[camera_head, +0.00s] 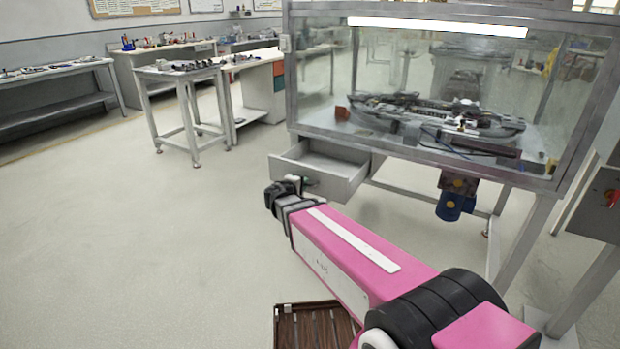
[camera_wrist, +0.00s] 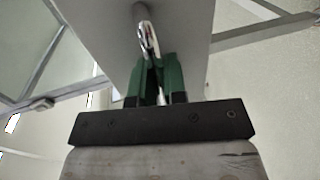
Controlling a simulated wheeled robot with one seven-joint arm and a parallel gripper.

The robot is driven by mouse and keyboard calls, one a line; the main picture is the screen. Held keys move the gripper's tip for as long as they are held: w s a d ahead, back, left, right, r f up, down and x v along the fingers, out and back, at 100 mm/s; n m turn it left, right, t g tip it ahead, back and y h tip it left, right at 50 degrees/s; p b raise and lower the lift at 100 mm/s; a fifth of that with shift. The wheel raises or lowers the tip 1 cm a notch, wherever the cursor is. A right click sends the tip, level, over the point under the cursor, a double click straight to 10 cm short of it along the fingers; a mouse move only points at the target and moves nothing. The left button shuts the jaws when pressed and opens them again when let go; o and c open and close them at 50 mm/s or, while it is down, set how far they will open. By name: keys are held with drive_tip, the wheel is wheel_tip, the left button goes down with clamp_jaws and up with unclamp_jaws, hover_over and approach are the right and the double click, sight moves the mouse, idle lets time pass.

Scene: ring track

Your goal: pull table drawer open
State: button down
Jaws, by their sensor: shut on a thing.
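The table drawer (camera_head: 335,169) is a grey box under the glass-cased table (camera_head: 450,172) in the head view. It is pulled out, and its empty-looking inside shows. In the wrist view the drawer front (camera_wrist: 185,40) fills the top middle, with a shiny metal handle (camera_wrist: 147,38) on it. My gripper (camera_wrist: 153,80) has green fingers, and they are closed around the near part of the handle. In the head view my gripper (camera_head: 302,182) is at the drawer front, its fingers small and partly hidden by my wrist.
A brown slatted crate (camera_head: 308,325) stands on the floor below my arm. A blue motor-like part (camera_head: 452,206) hangs under the table, right of the drawer. A small workbench (camera_head: 180,75) stands farther back. The floor left of my gripper is clear.

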drive_tip(key=shift+s+a, duration=0.4)
drive_tip(key=shift+s, duration=0.15)
drive_tip(key=c, duration=1.2)
unclamp_jaws()
drive_tip(key=v, duration=1)
drive_tip(key=shift+s+a, duration=0.2)
drive_tip(key=shift+s, duration=0.1)
drive_tip(key=shift+d, duration=0.1)
